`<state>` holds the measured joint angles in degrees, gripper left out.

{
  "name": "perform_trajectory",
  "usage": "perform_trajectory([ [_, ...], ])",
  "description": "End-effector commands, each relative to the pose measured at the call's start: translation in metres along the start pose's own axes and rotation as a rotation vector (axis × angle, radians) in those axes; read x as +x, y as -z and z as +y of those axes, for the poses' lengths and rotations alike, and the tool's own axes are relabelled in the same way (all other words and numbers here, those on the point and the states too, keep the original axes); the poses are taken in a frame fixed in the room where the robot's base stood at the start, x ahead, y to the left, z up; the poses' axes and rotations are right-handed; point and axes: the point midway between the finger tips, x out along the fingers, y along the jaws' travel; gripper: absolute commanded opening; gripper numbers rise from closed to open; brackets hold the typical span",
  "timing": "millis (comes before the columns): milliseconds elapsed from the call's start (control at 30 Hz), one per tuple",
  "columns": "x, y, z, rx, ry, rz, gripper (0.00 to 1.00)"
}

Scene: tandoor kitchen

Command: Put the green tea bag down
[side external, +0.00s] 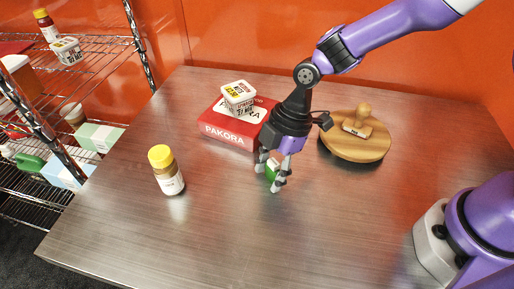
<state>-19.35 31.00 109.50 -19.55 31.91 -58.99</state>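My gripper (269,179) points down over the middle of the steel table. A small green and white thing, which looks like the green tea bag (272,169), is between its two fingers. The fingers appear shut on it, and they partly hide it. The fingertips are low, close to the tabletop. I cannot tell whether the bag touches the table.
A red PAKORA box (232,131) with a white tub (238,95) on top stands behind left. A round wooden board (352,149) holds a wooden stamp-like tool (357,123). A yellow-capped jar (167,171) stands left. The table (240,235) is clear in front.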

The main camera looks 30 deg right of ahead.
Motion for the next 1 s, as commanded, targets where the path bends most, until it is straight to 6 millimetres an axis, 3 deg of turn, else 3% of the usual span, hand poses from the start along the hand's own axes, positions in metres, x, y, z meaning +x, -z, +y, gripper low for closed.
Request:
perform_trajectory([
  [467,-0.007,0.001,0.000,0.000,-0.002,0.001,0.72],
  [800,-0.080,0.001,0.001,-0.001,-0.008,0.001,0.72],
  [1000,-0.113,0.001,0.001,0.001,-0.003,0.002,0.72],
])
